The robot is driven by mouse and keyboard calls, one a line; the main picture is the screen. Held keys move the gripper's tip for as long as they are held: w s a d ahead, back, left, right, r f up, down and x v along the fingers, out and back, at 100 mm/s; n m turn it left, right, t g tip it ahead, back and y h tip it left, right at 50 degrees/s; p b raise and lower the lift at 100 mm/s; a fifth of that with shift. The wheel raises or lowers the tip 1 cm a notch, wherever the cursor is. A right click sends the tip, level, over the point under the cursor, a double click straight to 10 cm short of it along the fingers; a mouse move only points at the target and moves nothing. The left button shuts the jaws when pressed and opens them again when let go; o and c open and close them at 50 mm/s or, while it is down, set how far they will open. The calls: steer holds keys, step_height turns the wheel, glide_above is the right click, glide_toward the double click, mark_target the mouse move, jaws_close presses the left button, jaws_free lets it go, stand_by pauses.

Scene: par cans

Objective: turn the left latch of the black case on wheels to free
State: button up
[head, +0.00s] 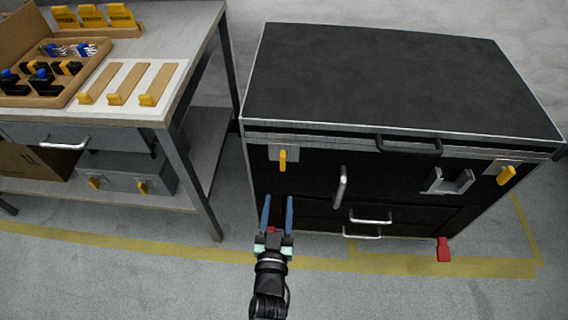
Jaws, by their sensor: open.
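The black case (395,85) stands on the floor at the right, its lid closed and its front facing me. Its left latch (283,160) is a yellow lever on a grey plate near the front's upper left, pointing down. The right latch (506,175) is a yellow lever near the upper right corner, tilted. My gripper (277,207) is open, with two blue fingers pointing at the case front. In the picture it is below the left latch and apart from it. Nothing is between its fingers. The case's wheels are mostly hidden.
A workbench (178,106) with a tray (72,93) of parts and yellow-ended wooden strips stands at the left. The case front has a black lid handle (408,146), a vertical handle (340,187) and drawer handles. A red pedal (443,249) sticks out low. Floor before the case is clear.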

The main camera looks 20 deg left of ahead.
steer(key=b, duration=0.6)
glide_toward(282, 161)
steer(key=w, duration=0.3)
steer(key=b, duration=0.1)
steer(key=w+a+b, duration=0.1)
steer(key=b, duration=0.1)
steer(key=shift+w+f, duration=0.25)
steer(key=shift+w, duration=0.05)
steer(key=shift+b+x, duration=0.75)
steer(key=shift+b, duration=0.3)
steer(key=shift+w+a+r+b, duration=0.1)
steer(key=shift+w+b, duration=0.35)
steer(key=shift+b, duration=0.15)
steer(key=shift+b+x, duration=0.45)
steer(key=shift+x, duration=0.8)
steer(key=shift+a+r, duration=0.15)
jaws_close()
